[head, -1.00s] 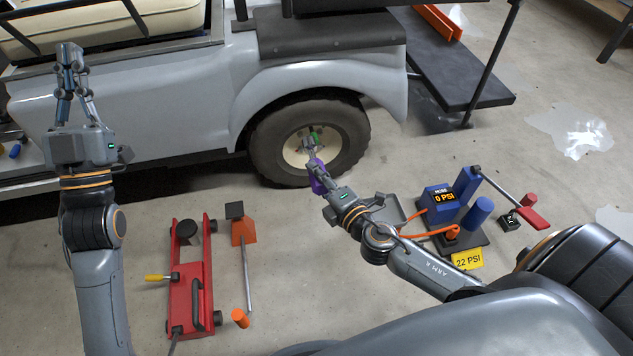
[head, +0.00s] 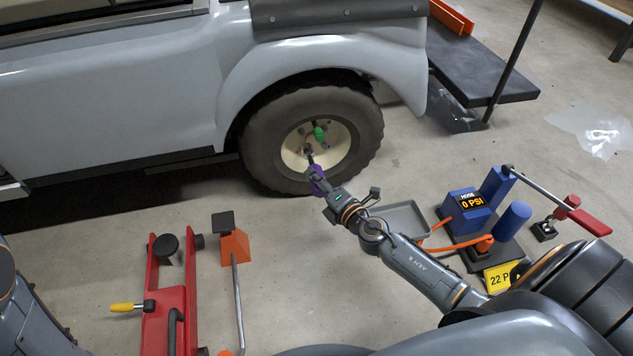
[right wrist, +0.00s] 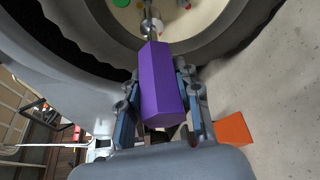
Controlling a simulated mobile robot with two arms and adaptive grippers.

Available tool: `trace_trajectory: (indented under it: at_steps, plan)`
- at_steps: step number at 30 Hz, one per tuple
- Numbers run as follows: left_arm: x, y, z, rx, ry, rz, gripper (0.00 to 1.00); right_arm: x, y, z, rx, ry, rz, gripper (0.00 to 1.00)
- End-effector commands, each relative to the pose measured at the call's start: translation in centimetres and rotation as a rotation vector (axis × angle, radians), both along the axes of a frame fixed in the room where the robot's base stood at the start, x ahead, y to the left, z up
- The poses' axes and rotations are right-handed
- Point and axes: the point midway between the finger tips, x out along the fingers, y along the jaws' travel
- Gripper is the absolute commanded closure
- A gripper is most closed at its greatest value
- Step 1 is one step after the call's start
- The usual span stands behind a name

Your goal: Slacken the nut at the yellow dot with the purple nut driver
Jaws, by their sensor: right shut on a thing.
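My right gripper (head: 321,186) is shut on the purple nut driver (head: 317,175) in front of the cart's wheel. In the right wrist view the driver's purple hexagonal handle (right wrist: 160,85) lies between the fingers, its metal shaft (right wrist: 150,28) pointing to the cream wheel hub (head: 335,153). The shaft tip is at the lower left part of the hub; I cannot tell whether it is seated on a nut. The yellow dot cannot be made out. My left gripper is out of view.
The black tyre (head: 262,140) stands under the grey fender (head: 300,58). A red floor jack (head: 152,300) and an orange block (head: 235,246) lie at lower left. A grey tray (head: 408,218) and a blue pump (head: 513,222) with an orange hose are at right.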

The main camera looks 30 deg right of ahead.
Motion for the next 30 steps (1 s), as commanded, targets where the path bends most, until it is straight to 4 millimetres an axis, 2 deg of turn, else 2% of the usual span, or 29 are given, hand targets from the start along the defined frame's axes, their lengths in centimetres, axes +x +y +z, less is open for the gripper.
trace_trajectory:
  at_steps: [8,21,30]
  plan:
    - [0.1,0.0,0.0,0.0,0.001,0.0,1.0,0.1,0.0,0.2,-0.002,-0.003,-0.001,1.0]
    - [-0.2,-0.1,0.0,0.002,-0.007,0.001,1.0,3.8,-1.0,0.1,-0.002,-0.003,-0.001,1.0]
    - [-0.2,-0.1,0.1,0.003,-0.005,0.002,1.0,4.5,-1.1,0.1,-0.002,-0.001,0.0,1.0]
